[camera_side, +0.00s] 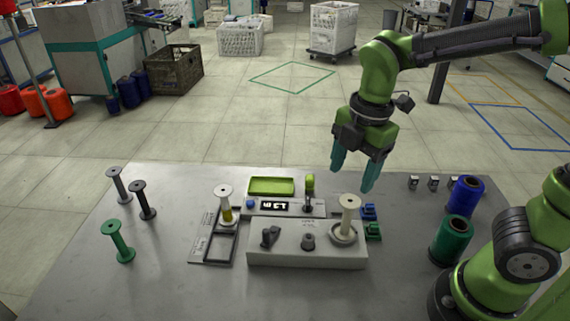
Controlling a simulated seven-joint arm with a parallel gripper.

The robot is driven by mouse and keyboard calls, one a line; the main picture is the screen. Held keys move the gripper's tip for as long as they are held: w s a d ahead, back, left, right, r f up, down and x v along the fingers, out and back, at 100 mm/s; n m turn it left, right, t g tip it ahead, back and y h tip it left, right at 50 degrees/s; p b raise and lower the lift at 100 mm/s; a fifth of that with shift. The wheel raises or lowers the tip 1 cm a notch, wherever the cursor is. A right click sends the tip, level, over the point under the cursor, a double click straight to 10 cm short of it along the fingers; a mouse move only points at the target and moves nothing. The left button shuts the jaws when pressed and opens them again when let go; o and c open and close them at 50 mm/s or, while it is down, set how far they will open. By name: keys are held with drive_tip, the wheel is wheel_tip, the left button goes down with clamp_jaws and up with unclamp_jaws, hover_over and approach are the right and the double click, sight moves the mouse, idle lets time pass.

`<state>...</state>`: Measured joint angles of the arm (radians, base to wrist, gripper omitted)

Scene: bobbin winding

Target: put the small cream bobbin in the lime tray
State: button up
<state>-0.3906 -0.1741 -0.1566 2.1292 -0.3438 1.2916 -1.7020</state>
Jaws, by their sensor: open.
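A cream bobbin (348,217) stands upright on a round seat on the grey winding machine (300,255), at its right end. A second, paler bobbin (225,203) with yellow near its lower part stands upright at the machine's left, by a dark frame. I cannot tell for sure which is the small cream one. The lime tray (270,186) lies behind the machine and looks empty. My gripper (354,178) has teal fingers, spread apart and empty, pointing down above and behind the bobbin on the machine, apart from it.
Dark bobbins (145,200) and a green bobbin (121,242) stand at the table's left. A blue spool (466,196) and a green spool (450,239) stand at the right. A lime knob (309,184) rises beside the tray. The table's front left is clear.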

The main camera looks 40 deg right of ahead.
sight(350, 200)
drive_tip(key=n, duration=0.5)
drive_tip(key=shift+w+d+r+g+h, duration=0.15)
drive_tip(key=shift+w+d+g+h, duration=0.1)
drive_tip(key=shift+g+h, duration=0.05)
drive_tip(key=shift+d+r+n, duration=0.15)
drive_tip(key=shift+n, duration=0.75)
drive_tip(key=shift+s+n, duration=0.25)
drive_tip(key=shift+n, duration=0.85)
drive_tip(key=shift+f, duration=3.8)
drive_tip(key=shift+r, duration=0.15)
drive_tip(key=c, duration=0.7)
drive_tip(key=shift+r, duration=2.5)
